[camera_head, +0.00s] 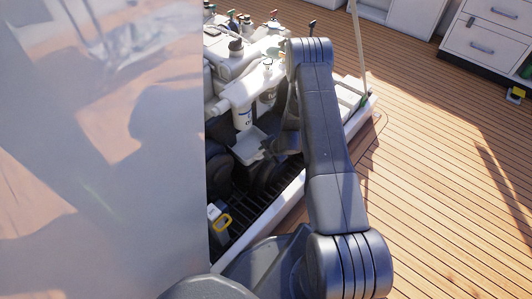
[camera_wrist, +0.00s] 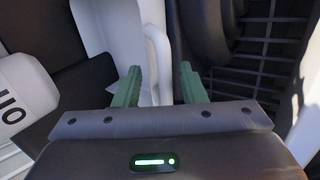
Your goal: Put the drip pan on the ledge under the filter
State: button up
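The drip pan (camera_head: 250,146) is a small white tray below a white filter (camera_head: 242,117) with dark lettering in the head view. My gripper (camera_head: 270,148) is beside the pan's right side, partly hidden by my arm. In the wrist view, the green fingers of my gripper (camera_wrist: 160,88) are apart. A white upright edge of the pan (camera_wrist: 156,50) shows between them, with a dark gap before the right finger. The lettered filter (camera_wrist: 22,98) is at the left of the wrist view. I cannot make out the ledge clearly.
A large glossy panel (camera_head: 100,150) covers the left of the head view. Engine parts (camera_head: 235,55) crowd the hatch behind the filter. The wooden deck (camera_head: 440,170) at right is mostly clear.

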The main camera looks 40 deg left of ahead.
jog(key=p+v, duration=0.3)
jog(key=v, duration=1)
jog(key=shift+d+r, duration=0.3)
jog(key=shift+s, duration=0.1)
jog(key=b+x, duration=0.3)
jog(key=x, duration=1.1)
jog(key=shift+r, duration=0.15)
